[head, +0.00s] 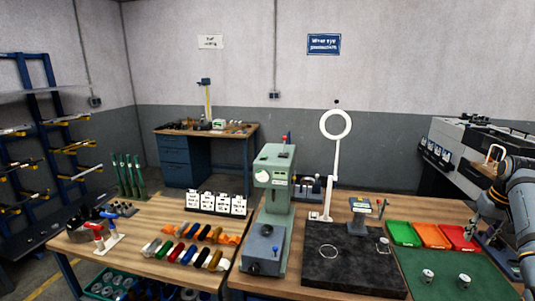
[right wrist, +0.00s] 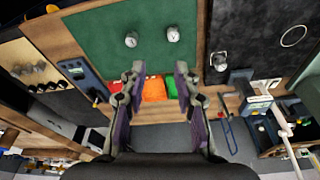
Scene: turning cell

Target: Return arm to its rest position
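My right arm (head: 522,205) comes in at the right edge of the head view. Its gripper (head: 472,226) points down near the red tray and is partly hidden by the arm. In the right wrist view the two fingers of my right gripper (right wrist: 159,78) stand apart with nothing between them. The trays show behind the fingers, below them in the scene. My left arm and left gripper are not in view.
Green (head: 403,233), orange (head: 431,235) and red (head: 458,238) trays stand behind a green mat (head: 450,281) with two small round gauges. A black slab (head: 345,276), a white ring lamp (head: 335,125) and a green press (head: 272,215) stand left of them.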

